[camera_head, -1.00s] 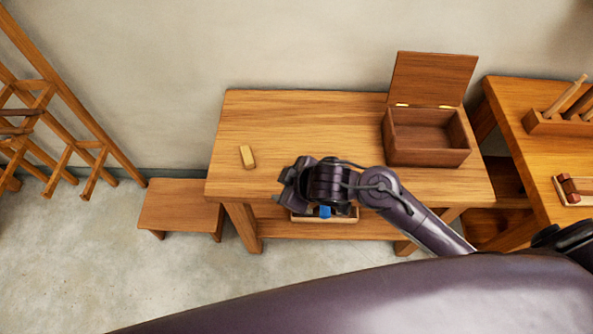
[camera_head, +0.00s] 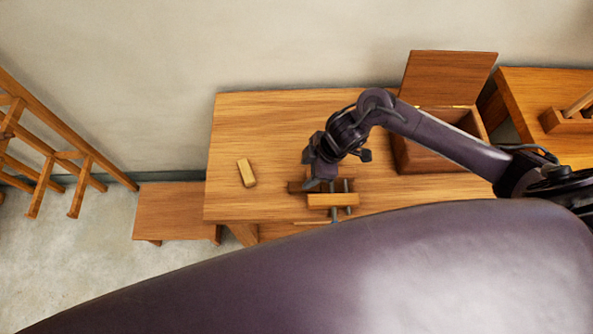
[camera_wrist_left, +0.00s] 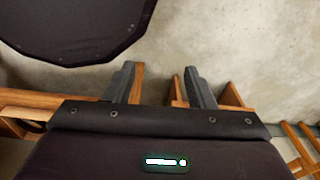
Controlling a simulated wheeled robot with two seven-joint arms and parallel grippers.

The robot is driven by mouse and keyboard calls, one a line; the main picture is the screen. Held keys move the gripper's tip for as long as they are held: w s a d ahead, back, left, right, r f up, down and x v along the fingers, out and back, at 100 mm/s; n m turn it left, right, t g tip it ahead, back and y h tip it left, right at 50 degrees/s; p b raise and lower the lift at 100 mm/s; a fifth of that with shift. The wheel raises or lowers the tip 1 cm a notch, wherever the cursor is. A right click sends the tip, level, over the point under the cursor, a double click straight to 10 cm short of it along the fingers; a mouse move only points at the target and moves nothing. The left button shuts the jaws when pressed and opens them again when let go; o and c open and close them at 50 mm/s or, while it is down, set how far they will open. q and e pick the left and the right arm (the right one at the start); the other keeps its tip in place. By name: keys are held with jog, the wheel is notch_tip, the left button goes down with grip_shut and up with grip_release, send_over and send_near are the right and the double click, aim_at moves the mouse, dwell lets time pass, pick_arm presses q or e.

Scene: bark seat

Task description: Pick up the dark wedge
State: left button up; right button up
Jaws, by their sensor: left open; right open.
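I cannot make out a dark wedge for certain in either current view. A light tan wooden block (camera_head: 247,173) lies on the left part of the wooden table (camera_head: 270,125). My right gripper (camera_head: 313,184) is over the table's front part, right of the block and apart from it, beside a wooden vise (camera_head: 333,200) at the front edge. The gripper partly covers a brown piece at the vise's left, so its shape is unclear. My left gripper (camera_wrist_left: 158,88) shows in the left wrist view, open and empty, with floor and wooden legs behind its fingers.
A brown box (camera_head: 425,157) with its lid raised stands at the table's right, partly behind my right arm. A low bench (camera_head: 175,210) stands left of the table. Another table (camera_head: 530,90) holds a wooden rack (camera_head: 570,122). My own body hides the foreground.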

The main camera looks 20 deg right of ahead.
aim_at(295, 186)
jog(key=shift+a+f, duration=0.2)
jog(key=shift+f, duration=0.2)
jog(key=a+f, duration=0.1)
jog(key=a+f+p, duration=0.1)
jog(key=f, duration=0.1)
jog(key=shift+s+f, duration=0.15)
jog(key=shift+s, duration=0.05)
jog(key=shift+x, duration=1.15)
jog(key=shift+w+f, duration=0.15)
jog(key=shift+f, duration=0.05)
jog(key=c, duration=1)
pick_arm(q)
jog(key=s, duration=0.1)
jog(key=s+r, duration=0.1)
jog(key=s, duration=0.1)
pick_arm(e)
jog(key=shift+c, duration=0.2)
jog(key=shift+r, duration=0.1)
